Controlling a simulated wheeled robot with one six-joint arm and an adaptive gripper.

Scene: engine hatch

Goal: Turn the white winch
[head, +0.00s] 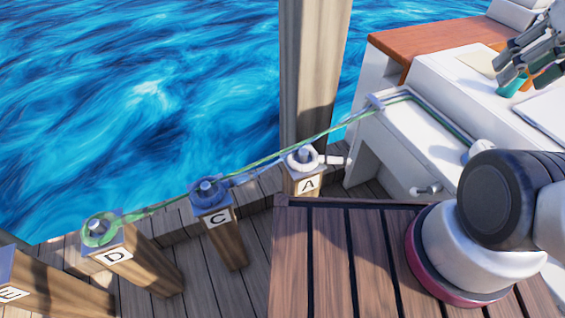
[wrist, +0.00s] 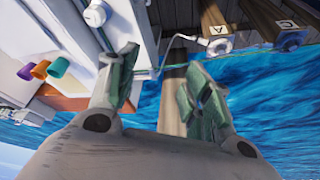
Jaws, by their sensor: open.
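A white ring-shaped fitting (head: 302,158), which looks like the white winch, sits on top of the wooden post marked A in the head view. A short white piece sticks out to its right. It also shows in the wrist view (wrist: 218,46), near the top right, beyond the fingers. My gripper (head: 507,66) is at the upper right of the head view, above the white boat deck and well apart from post A. In the wrist view my gripper (wrist: 157,78) has its two fingers spread wide, with nothing between them.
A blue fitting (head: 209,194) tops post C and a green one (head: 100,230) tops post D. A green rope (head: 265,158) runs from these past post A to the boat. A tall wooden pile (head: 312,75) stands behind post A. Cups (wrist: 41,70) stand on the boat.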

